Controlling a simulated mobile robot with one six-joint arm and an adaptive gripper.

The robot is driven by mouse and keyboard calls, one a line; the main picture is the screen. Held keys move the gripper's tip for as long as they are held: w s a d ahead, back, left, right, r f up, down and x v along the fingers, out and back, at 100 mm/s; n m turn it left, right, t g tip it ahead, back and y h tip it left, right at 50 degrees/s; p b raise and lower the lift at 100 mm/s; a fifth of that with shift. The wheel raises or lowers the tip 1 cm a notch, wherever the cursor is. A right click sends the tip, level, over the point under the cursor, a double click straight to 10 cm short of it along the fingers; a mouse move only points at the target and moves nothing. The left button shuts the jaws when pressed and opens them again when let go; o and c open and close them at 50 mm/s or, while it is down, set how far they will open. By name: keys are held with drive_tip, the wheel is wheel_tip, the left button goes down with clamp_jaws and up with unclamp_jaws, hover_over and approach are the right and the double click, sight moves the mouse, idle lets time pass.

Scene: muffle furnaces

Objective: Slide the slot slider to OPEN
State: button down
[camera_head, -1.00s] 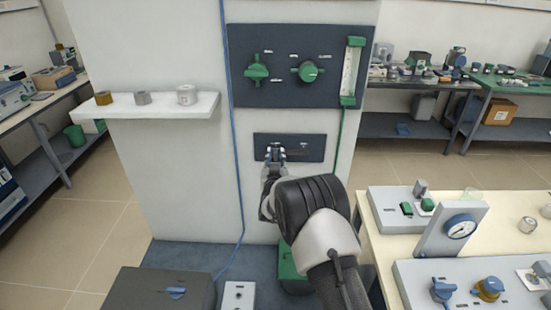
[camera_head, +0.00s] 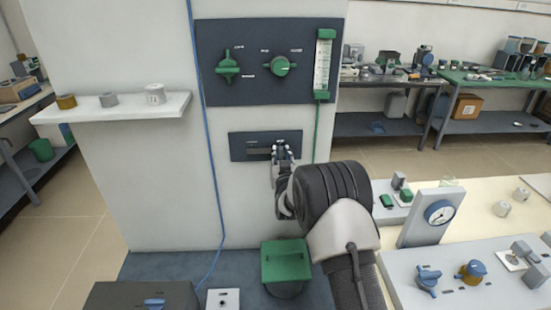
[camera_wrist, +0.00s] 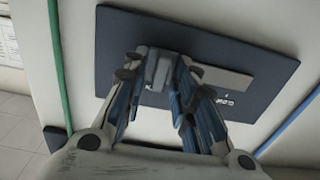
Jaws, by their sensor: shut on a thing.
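The slot slider (camera_wrist: 158,66) is a small grey block on a dark plate. The dark slot plate (camera_head: 238,148) is fixed low on the pale wall. In the head view, my gripper (camera_head: 283,152) is at the right part of the plate. In the wrist view, my gripper (camera_wrist: 160,75) has its fingers closed around the slider, which sits at the slot's left end there. The grey slot strip (camera_wrist: 222,80) lies bare to the right of the fingers. A small white label beside the strip is upside down and too small to read; another is partly hidden by the fingers.
A dark panel with two green knobs (camera_head: 281,67) and a flow gauge (camera_head: 322,65) is above the plate. A white shelf (camera_head: 120,115) juts out at left. A green box (camera_head: 286,260) stands below. A bench with devices (camera_head: 440,265) is at right.

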drive_tip(key=shift+d, duration=0.2)
drive_tip(key=c, duration=1.6)
unclamp_jaws()
drive_tip(key=shift+d, duration=0.1)
drive_tip(key=shift+c, duration=0.2)
drive_tip(key=shift+s, duration=0.1)
drive_tip(key=s, duration=1.1)
drive_tip(key=shift+s, duration=0.4)
